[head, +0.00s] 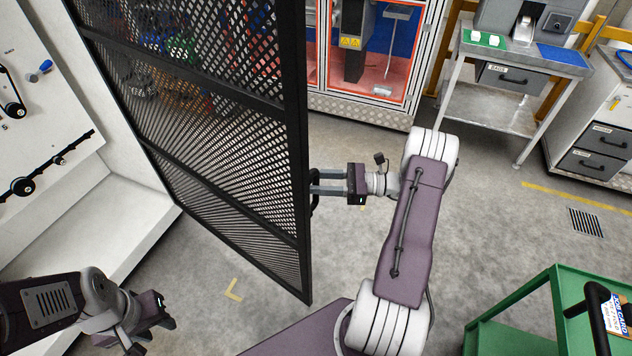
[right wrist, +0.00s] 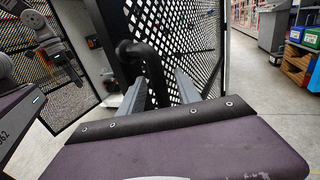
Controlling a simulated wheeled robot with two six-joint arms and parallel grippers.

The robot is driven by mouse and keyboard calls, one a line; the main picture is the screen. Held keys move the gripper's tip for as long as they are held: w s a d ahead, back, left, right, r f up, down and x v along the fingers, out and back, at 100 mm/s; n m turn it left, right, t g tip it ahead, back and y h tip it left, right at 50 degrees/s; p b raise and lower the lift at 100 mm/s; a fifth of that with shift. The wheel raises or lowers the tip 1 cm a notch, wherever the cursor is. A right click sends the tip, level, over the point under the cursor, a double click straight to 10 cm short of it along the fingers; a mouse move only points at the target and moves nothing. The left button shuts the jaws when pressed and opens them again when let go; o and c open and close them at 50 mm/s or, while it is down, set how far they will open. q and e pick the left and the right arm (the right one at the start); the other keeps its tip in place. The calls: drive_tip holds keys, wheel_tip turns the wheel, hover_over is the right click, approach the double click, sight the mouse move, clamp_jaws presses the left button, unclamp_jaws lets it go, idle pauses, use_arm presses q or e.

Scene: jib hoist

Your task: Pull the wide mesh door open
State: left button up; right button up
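The wide mesh door (head: 220,135), a black frame with black mesh panels, stands at the left and middle of the head view. Its free edge is toward the right. My right gripper (head: 318,183) reaches this edge from the right. In the right wrist view, the dark curved door handle (right wrist: 151,65) lies between the two grey fingers of my right gripper (right wrist: 163,90). The fingers are apart, with a small gap visible beside the handle. My left gripper (head: 155,318) is at the lower left, away from the door; its fingers do not show clearly.
A green cart (head: 535,300) stands at the lower right. A white panel (head: 45,130) with black fittings is on the left. A glazed cabinet (head: 370,55) and a workbench (head: 520,60) stand at the back.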

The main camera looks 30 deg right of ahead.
drive_tip(key=b+v, duration=0.1)
drive_tip(key=v, duration=0.7)
drive_tip(key=shift+d, duration=0.25)
drive_tip(key=shift+s, duration=0.1)
